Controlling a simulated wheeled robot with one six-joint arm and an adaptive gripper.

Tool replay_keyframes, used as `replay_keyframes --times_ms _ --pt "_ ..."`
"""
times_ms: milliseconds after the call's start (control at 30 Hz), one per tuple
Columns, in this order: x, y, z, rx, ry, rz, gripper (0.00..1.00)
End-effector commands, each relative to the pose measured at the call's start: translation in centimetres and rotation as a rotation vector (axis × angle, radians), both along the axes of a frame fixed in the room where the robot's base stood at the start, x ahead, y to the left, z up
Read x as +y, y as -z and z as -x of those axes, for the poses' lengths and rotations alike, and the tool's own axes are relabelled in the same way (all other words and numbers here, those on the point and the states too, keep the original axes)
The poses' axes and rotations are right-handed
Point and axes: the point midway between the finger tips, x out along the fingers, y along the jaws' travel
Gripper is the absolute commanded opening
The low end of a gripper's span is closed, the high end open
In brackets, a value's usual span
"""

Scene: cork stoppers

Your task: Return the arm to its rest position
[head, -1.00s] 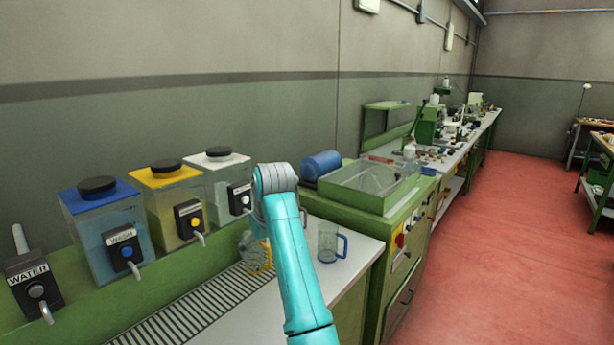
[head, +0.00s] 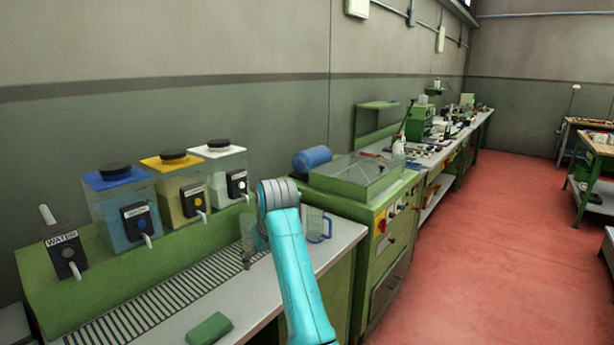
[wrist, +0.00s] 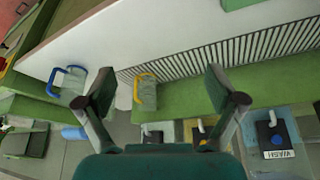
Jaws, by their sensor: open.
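My arm (head: 290,265) reaches over the white counter (head: 325,260) in the head view, its gripper end partly hidden. In the wrist view my gripper (wrist: 162,84) is open, with its two dark fingers spread wide and nothing held. A clear mug with a yellow handle (wrist: 147,92) shows between the fingers in that picture, apart from them. A clear mug with a blue handle (wrist: 66,82) stands on the left, partly behind the left finger. The blue handle also shows right of my arm in the head view (head: 327,228).
Containers with blue (head: 117,178), yellow (head: 172,162) and white (head: 219,150) lids line the counter's back. A slatted drain (head: 150,305) and a green block (head: 209,328) lie in front. A green machine (head: 365,205) stands to the right. Red floor (head: 480,240) is open.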

Motion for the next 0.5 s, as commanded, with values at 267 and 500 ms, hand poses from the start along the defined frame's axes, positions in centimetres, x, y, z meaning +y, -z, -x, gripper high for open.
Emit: replay_keyframes --times_ms 267,500 --pt "-1.3 5.1 0.2 -0.026 0.023 -0.012 0.94" --pt "-3.5 12.1 1.3 -0.072 0.058 -0.032 0.94"
